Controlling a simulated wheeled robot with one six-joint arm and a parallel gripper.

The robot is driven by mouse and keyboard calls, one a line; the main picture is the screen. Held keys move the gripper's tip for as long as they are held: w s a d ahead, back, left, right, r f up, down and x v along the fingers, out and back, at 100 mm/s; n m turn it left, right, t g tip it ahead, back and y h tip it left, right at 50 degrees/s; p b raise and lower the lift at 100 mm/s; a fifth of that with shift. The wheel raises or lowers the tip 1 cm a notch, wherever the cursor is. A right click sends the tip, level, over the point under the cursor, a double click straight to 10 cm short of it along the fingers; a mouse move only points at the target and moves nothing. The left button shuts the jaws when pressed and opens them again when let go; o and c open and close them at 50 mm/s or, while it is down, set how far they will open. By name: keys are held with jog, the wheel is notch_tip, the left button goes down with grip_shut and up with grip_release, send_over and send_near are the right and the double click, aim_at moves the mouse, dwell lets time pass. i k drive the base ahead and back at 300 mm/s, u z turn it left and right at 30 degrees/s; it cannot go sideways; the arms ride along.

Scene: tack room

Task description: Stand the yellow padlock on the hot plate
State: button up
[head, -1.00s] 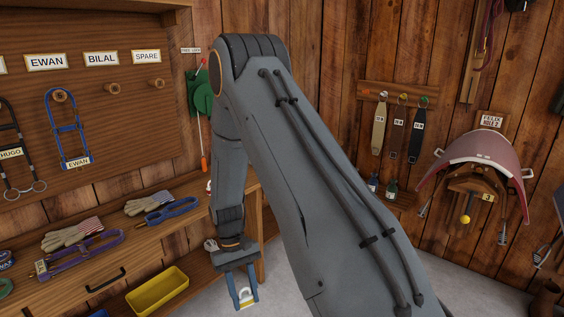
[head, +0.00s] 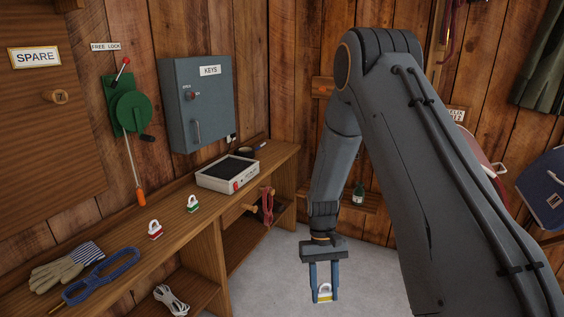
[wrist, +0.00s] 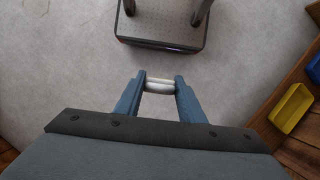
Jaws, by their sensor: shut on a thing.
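My gripper (head: 323,291) is shut on the yellow padlock (head: 324,298), which shows a pale shackle and a yellow band between the two blue fingers. It hangs over the grey floor, to the right of and in front of the bench. In the wrist view the padlock (wrist: 159,86) sits between the fingertips (wrist: 160,84), mostly its pale shackle showing. The hot plate (head: 226,174), a light box with a dark top and a red light on its front, stands on the bench below the key cabinet, well apart from the gripper.
A red padlock (head: 155,230) and a green padlock (head: 193,204) stand on the wooden bench (head: 180,225) left of the hot plate. A grey key cabinet (head: 197,104) hangs above. A small dark round item (head: 246,151) lies behind the hot plate. Yellow bin (wrist: 291,108) shows low at right.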

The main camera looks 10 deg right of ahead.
aim_at(230, 168)
jog(key=z, duration=0.35)
jog(key=i, duration=1.2)
jog(key=u, duration=0.4)
